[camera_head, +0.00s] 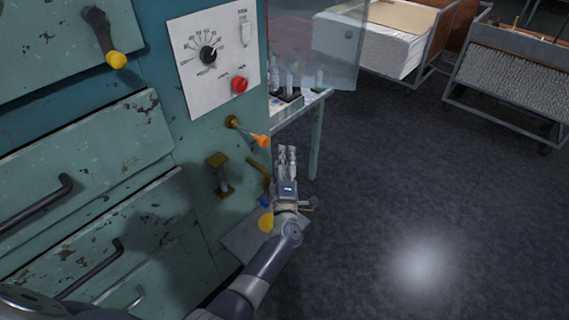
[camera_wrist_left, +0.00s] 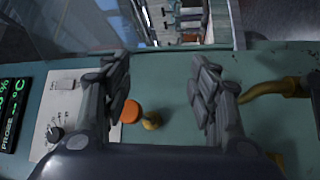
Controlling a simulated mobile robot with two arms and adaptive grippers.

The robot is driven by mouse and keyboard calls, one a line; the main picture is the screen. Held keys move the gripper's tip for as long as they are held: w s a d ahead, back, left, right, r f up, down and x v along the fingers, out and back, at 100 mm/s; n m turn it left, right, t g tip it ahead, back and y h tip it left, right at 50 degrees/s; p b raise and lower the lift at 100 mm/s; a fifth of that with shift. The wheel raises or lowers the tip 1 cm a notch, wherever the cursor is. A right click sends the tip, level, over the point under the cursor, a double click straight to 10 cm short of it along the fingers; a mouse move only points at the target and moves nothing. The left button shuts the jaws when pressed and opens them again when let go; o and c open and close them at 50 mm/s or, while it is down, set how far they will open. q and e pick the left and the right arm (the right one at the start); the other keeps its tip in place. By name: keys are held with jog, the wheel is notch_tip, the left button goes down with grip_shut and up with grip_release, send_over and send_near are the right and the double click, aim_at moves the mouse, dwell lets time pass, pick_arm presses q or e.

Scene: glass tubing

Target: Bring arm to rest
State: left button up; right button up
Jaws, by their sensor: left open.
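My left gripper (camera_head: 287,152) is on the end of my left arm, which reaches up from the bottom of the head view. It is just right of the green machine's edge, over the floor side, with its fingers pointing away. In the left wrist view the two fingers of the gripper (camera_wrist_left: 160,65) stand wide apart with nothing held between them. An orange knob (camera_wrist_left: 130,111) on a brass stem shows behind the gap, on the machine panel. My right gripper is not in view.
The green machine (camera_head: 85,150) fills the left, with drawer handles, a control panel (camera_head: 213,60), a red button (camera_head: 239,85) and an orange-tipped lever (camera_head: 261,140). A small table (camera_head: 315,135) with glassware stands beyond. Carts stand at the back right. The dark floor (camera_head: 430,200) on the right is clear.

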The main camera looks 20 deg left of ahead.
pick_arm(q)
jog(key=shift+s+d+f, duration=0.1)
jog(key=shift+d+f, duration=0.05)
jog(key=shift+f, duration=0.25)
jog(key=s+d+f+m+g+h, duration=0.25)
jog(key=s+f+m, duration=0.35)
jog(key=f, duration=0.4)
jog(key=s+d+f+m+g+h, duration=0.1)
jog(key=s+f+m+g+h, duration=0.15)
jog(key=s+f, duration=0.7)
jog(key=s+d+f+m+g+h, duration=0.1)
jog(key=s+f+m+g+h, duration=0.3)
jog(key=f, duration=0.8)
jog(key=s+a+f+m+g, duration=0.2)
jog(key=s+f, duration=0.3)
jog(key=s, duration=0.8)
jog(key=s+a+f+m+g+y, duration=0.1)
jog(key=s+a+f+m+g, duration=0.1)
jog(key=s, duration=1.1)
jog(key=s+a+f+m+g+y, duration=0.1)
jog(key=s+f+m+g, duration=0.3)
jog(key=s+f, duration=0.5)
jog(key=s+a+m, duration=0.1)
jog(key=s+m, duration=0.1)
jog(key=s, duration=0.3)
jog(key=shift+a, duration=0.2)
